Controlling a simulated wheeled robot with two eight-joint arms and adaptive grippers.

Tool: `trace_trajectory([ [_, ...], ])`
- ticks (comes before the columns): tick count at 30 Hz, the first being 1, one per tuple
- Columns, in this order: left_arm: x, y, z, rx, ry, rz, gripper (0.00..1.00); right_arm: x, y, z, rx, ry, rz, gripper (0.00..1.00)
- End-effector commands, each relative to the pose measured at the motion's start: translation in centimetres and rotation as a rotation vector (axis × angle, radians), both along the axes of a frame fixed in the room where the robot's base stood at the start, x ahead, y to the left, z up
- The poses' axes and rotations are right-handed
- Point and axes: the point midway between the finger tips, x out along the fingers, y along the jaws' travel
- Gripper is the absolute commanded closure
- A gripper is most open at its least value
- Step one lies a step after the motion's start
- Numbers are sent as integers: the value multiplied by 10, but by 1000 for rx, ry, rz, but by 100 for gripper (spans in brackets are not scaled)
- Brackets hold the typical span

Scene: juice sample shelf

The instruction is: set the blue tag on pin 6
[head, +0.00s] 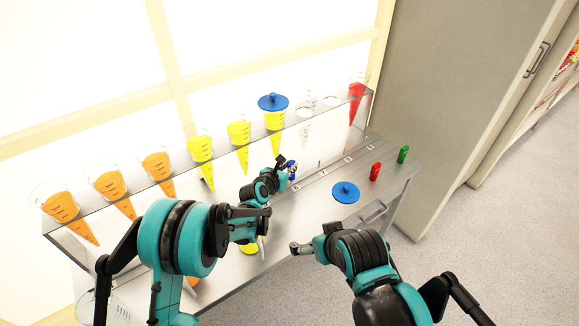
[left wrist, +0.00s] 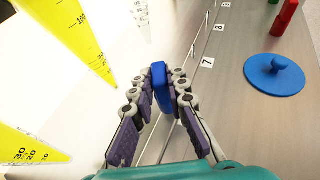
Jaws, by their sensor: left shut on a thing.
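The blue tag (left wrist: 160,88) is upright between the purple finger pads of my left gripper (left wrist: 158,98), which is shut on it. In the head view the blue tag (head: 292,170) shows at the tip of my left gripper (head: 285,167), near the row of number labels behind the shelf's lower deck. Number labels 7 (left wrist: 208,62), 8 and 9 run along the strip ahead and right of the tag in the left wrist view.
A blue knobbed lid (head: 346,192), a red tag (head: 376,171) and a green tag (head: 403,154) are on the lower deck to the right. Several orange and yellow cones hang in the upper rack; one yellow cone (head: 273,119) wears a blue lid. A red cone (head: 356,95) hangs at the right end.

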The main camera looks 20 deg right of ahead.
Motion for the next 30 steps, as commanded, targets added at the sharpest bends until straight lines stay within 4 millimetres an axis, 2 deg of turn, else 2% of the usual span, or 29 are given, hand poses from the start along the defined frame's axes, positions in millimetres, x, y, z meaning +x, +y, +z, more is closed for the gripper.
trace_trajectory([
  [29, 0, 0, -14, 0, 0, 0, 100, 0, 0, 0, 0, 0, 0, 0],
  [30, 0, 0, -14, 0, 0, 0, 83, 0, 0, 0, 0, 0, 0, 0],
])
